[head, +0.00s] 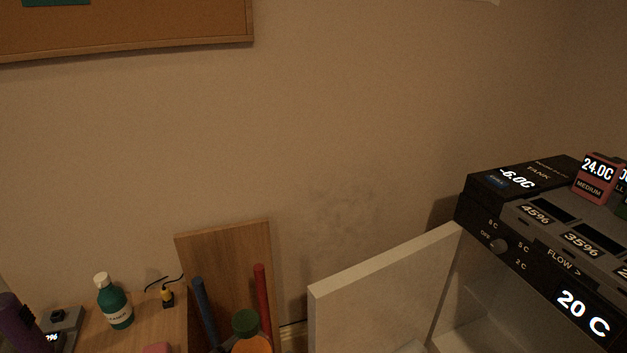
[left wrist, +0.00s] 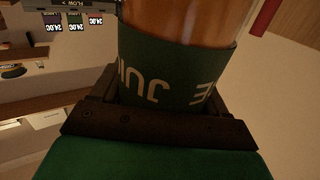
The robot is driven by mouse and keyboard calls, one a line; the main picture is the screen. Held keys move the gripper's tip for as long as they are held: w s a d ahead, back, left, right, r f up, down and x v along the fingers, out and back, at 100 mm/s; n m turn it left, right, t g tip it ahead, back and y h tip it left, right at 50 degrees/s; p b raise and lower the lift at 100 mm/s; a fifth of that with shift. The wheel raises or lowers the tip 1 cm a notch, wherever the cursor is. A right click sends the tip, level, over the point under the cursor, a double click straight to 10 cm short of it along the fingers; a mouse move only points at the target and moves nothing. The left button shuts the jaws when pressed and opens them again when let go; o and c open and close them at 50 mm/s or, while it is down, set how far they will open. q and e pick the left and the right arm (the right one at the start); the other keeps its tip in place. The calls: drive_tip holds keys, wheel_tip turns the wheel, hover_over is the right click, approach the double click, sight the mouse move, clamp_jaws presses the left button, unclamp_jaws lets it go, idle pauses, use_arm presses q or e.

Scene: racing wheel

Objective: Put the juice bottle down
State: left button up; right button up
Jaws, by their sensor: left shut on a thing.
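The juice bottle (head: 252,345) shows at the bottom edge of the head view, orange with a green cap. Most of its body is cut off there. In the left wrist view the juice bottle (left wrist: 175,75) fills the middle, with a dark green label whose lettering appears upside down. My left gripper (left wrist: 160,108) is shut on the bottle around the label. The bottle's base and what is under it are hidden, so I cannot tell whether it touches a surface. My right gripper is not in view.
A cooling unit (head: 500,246) with its white door (head: 380,290) open stands at right. At lower left, a wooden surface (head: 150,325) holds a teal bottle (head: 115,307) and a yellow connector (head: 167,298). A blue rod (head: 204,312) and red rod (head: 263,300) stand near the juice bottle.

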use_arm(q)
drive_tip(key=a+r+n+t+y, duration=0.4)
drive_tip(key=a+r+n+y, duration=0.25)
drive_tip(key=a+r, duration=0.7)
drive_tip(key=shift+w+d+f+n+y, duration=0.1)
drive_tip(key=shift+d+f+n+y, duration=0.3)
drive_tip(key=shift+y, duration=0.4)
drive_tip(key=shift+s+d+f+n+y, duration=0.15)
drive_tip(key=shift+d+y, duration=0.4)
drive_tip(key=shift+y, duration=0.3)
drive_tip(key=shift+w+d+f+n+y, duration=0.15)
drive_tip(key=shift+d+n+y, duration=0.25)
drive_tip(key=shift+y, duration=0.4)
